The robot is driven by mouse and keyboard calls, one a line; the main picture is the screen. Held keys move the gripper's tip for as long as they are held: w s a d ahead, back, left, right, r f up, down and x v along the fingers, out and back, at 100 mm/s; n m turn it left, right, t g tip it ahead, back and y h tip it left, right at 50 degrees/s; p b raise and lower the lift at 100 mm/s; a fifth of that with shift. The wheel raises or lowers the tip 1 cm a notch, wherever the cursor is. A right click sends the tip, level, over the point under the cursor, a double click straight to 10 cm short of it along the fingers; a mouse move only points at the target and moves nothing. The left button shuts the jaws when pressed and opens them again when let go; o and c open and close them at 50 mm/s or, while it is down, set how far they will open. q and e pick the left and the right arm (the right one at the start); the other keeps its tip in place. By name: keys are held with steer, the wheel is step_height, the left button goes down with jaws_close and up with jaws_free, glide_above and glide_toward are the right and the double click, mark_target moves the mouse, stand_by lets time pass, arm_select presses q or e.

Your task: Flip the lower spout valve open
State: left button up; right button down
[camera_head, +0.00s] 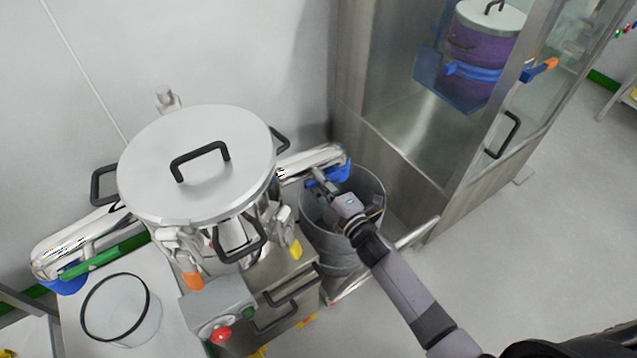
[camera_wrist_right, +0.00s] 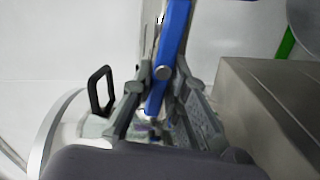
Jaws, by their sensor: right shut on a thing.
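A steel vessel with a round lid (camera_head: 196,165) has a chrome spout (camera_head: 312,158) on its right side. A blue lever (camera_head: 333,174) is at this spout's outer end, above a grey bin. My right gripper (camera_head: 318,181) reaches the lever from the lower right. In the right wrist view the blue lever (camera_wrist_right: 172,50) runs down between the two fingers of my right gripper (camera_wrist_right: 160,95), which is shut on it. The fingers hide part of the lever's lower end. My left gripper is not in view.
The grey bin (camera_head: 342,245) stands below the right spout. A steel and glass cabinet (camera_head: 385,145) holding a purple drum (camera_head: 478,42) is to its right. A control box with a red button (camera_head: 221,334) and a clear cylinder (camera_head: 121,310) are in front. Floor at right is clear.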

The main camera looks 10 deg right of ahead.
steer(key=shift+n+b, duration=0.45)
steer(key=shift+n, duration=0.75)
steer(key=c, duration=1.5)
jaws_free()
steer(key=shift+c, duration=0.2)
steer(key=shift+f, duration=0.1)
steer(key=v, duration=1.2)
